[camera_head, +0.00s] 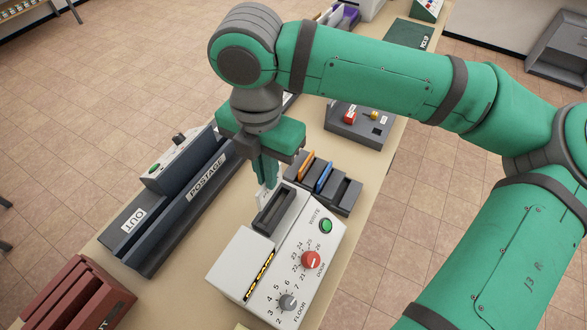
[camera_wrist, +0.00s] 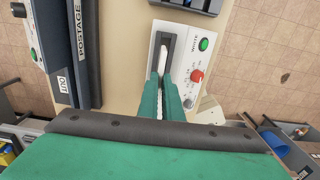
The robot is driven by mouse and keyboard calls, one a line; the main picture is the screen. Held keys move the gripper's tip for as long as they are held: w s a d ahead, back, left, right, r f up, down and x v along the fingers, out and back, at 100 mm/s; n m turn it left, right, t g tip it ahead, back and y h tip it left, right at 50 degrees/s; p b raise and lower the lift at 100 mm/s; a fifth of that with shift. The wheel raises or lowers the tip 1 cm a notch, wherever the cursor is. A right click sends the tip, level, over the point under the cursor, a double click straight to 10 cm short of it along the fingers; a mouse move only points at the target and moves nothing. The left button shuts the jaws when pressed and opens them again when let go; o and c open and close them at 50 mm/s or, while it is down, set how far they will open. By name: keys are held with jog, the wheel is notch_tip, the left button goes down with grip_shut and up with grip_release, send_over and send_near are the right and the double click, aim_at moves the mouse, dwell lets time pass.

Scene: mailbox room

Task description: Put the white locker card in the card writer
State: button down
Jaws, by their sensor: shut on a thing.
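My gripper (camera_head: 266,178) is shut on the white locker card (camera_head: 263,196), which points down between the fingers. The card writer (camera_head: 238,258) is a pale box with a dark raised slot (camera_head: 273,210), a green WRITE button, a red DOOR knob and a grey FLOOR knob. In the head view the card is close to the slot's far left end. In the wrist view my gripper (camera_wrist: 166,84) and the white card (camera_wrist: 162,58) line up over the dark slot (camera_wrist: 153,50). I cannot tell whether the card's lower edge is inside the slot.
A dark rack (camera_head: 346,194) with an orange and a blue card stands behind the writer. The long POSTAGE and OUT unit (camera_head: 150,228) lies to the left. A grey tray (camera_head: 362,128) with small items is farther back. Dark red holders (camera_head: 82,300) stand at the front left.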

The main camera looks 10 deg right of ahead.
jog(key=shift+d+f, duration=0.15)
jog(key=shift+f, duration=0.8)
jog(key=shift+d+f, duration=0.15)
jog(key=shift+f, duration=0.8)
jog(key=shift+f, duration=0.25)
jog(key=shift+f, duration=0.95)
jog(key=shift+f, duration=0.1)
jog(key=shift+f, duration=0.5)
jog(key=c, duration=1.9)
grip_release()
jog(key=shift+o, duration=0.2)
